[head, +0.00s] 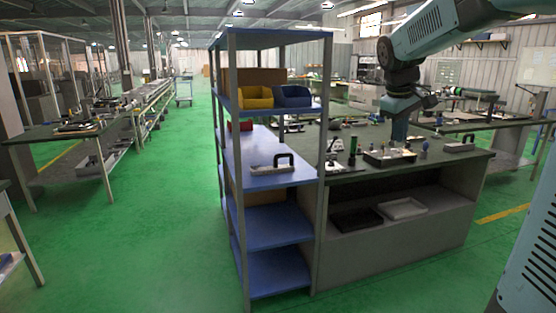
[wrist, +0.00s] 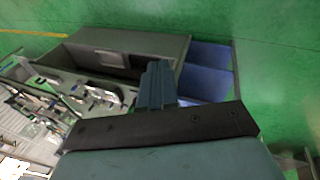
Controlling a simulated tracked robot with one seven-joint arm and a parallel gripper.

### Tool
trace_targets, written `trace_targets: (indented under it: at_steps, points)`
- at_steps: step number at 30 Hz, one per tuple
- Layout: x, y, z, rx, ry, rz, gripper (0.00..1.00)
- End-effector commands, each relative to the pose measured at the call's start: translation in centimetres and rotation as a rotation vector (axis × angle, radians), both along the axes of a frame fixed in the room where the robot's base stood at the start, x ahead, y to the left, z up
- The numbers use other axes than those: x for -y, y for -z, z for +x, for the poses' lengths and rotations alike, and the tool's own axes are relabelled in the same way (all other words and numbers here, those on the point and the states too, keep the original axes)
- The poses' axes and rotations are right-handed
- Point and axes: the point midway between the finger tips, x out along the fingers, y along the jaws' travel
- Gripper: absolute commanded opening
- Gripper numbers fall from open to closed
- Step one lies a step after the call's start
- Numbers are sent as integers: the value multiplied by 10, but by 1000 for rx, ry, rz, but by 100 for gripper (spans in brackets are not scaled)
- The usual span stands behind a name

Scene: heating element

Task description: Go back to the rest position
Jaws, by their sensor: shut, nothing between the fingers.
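My gripper (head: 399,135) hangs from my teal arm at the right of the head view, pointing down in front of or over the workbench (head: 455,165). Its fingers are together with nothing between them. In the wrist view the closed fingers (wrist: 155,83) show at the centre, with the bench and the blue shelves beyond them. A grey block with a black handle (head: 272,164) sits on the shelf rack, apart from my gripper. A similar handled piece (head: 460,146) lies on the bench at the right.
The metal rack with blue shelves (head: 272,232) stands left of my gripper, holding a yellow bin (head: 255,97) and a blue bin (head: 293,96). Small tools and a dark tray (head: 388,159) lie on the bench near my gripper. Green floor (head: 150,250) is clear at the left.

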Motion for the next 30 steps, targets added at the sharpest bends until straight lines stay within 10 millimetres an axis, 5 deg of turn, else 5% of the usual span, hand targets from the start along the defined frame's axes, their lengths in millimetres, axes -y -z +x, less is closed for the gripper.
trace_targets:
  at_steps: [11,21,30]
  points:
    - [-30,10,-114,122,144,184,0]
    - [-59,44,-207,216,282,328,0]
    - [-75,75,-256,268,373,405,0]
